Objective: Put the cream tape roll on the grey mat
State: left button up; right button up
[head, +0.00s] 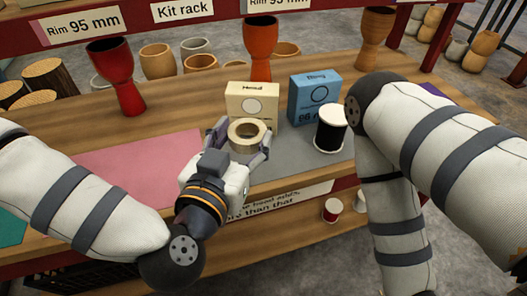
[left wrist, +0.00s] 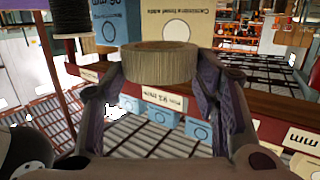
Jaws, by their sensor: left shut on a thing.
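The cream tape roll (head: 249,142) is a short ring with an open middle. My left gripper (head: 241,146) is shut on it, with one finger on each side. In the left wrist view the roll (left wrist: 160,64) sits between the fingers (left wrist: 156,88). In the head view the roll appears over the grey mat (head: 295,160), in front of the cream box. I cannot tell whether it touches the mat. The gripper hides part of the mat. My right arm shows at the right, but its gripper is out of view.
A cream box (head: 262,92) and a blue box (head: 314,92) stand behind the roll. A black spool (head: 331,130) stands on the right. A pink mat (head: 130,172) lies to the left. Red (head: 127,95) and orange (head: 260,65) goblet drums stand further back.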

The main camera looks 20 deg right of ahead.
pick_arm(q)
jog(key=b, duration=0.1)
send_over(264, 167)
notch_tip(264, 167, down, 6)
jog(key=shift+s+a+r, duration=0.1)
jog(key=shift+a+r, duration=0.05)
notch_tip(264, 167, down, 3)
jog(key=shift+f+b, duration=0.2)
jog(key=shift+b, duration=0.35)
jog(key=shift+r, duration=0.15)
pick_arm(e)
jog(key=s+f+g, duration=0.1)
jog(key=s+f, duration=0.1)
jog(key=shift+s+f, duration=0.3)
jog(key=shift+f, duration=0.1)
pick_arm(q)
jog(key=o, duration=1.2)
jog(key=shift+f, duration=0.2)
jog(key=shift+c, duration=0.2)
jog(key=shift+r, duration=0.1)
